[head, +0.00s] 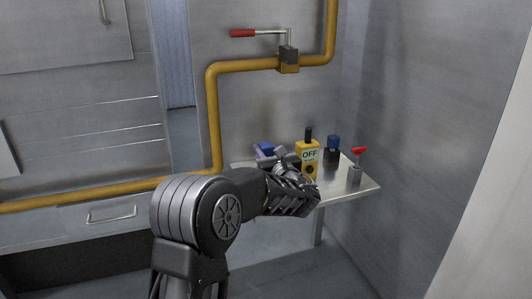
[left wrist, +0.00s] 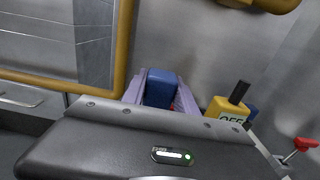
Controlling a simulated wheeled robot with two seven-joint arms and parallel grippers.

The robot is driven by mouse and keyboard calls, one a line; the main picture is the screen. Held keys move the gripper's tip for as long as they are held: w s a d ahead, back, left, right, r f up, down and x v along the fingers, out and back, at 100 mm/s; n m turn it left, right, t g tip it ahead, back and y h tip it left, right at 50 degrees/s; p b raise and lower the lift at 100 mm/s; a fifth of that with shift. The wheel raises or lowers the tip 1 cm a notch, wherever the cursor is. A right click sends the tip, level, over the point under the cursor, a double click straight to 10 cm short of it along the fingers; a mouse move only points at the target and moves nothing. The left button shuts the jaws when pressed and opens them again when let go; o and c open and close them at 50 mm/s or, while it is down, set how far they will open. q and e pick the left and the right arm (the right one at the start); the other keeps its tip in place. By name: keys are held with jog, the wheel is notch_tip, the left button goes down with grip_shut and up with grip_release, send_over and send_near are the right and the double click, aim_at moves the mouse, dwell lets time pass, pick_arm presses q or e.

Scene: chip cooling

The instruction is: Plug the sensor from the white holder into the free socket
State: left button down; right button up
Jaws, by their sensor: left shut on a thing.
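My left gripper (head: 268,156) is over the small metal table, its forearm and wrist hiding part of the tabletop. In the left wrist view its two pale purple fingers (left wrist: 160,82) stand on both sides of a blue block (left wrist: 160,90), which I take to be the sensor, and are shut on it. The blue block also shows in the head view (head: 265,147). A bit of red shows below it in the wrist view. Another blue-topped part (head: 333,142) on a dark base stands at the table's back right. I cannot make out the white holder or a free socket. My right gripper is not in view.
A yellow box marked OFF (head: 308,153) with a black lever stands just right of my gripper. A red-handled valve (head: 357,153) stands near the table's right edge (head: 362,192). A yellow pipe (head: 213,120) with a red-handled lever (head: 243,33) runs along the wall behind.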

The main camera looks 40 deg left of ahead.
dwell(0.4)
pick_arm(q)
jog(key=s+d+f+m+t+h+p, duration=0.1)
jog(key=d+f+p, duration=0.1)
jog(key=d+p, duration=0.7)
jog(key=s+d+f+m+t+p, duration=0.1)
jog(key=d+p, duration=0.4)
jog(key=d, duration=0.7)
jog(key=s+d+r+p, duration=0.4)
jog(key=s+p, duration=0.3)
jog(key=s+d+r+n+g+p, duration=0.1)
jog(key=s+d+r+p, duration=0.3)
jog(key=s+p, duration=0.3)
jog(key=shift+s+d+r, duration=0.25)
jog(key=shift+s+d, duration=0.1)
jog(key=shift+s, duration=0.1)
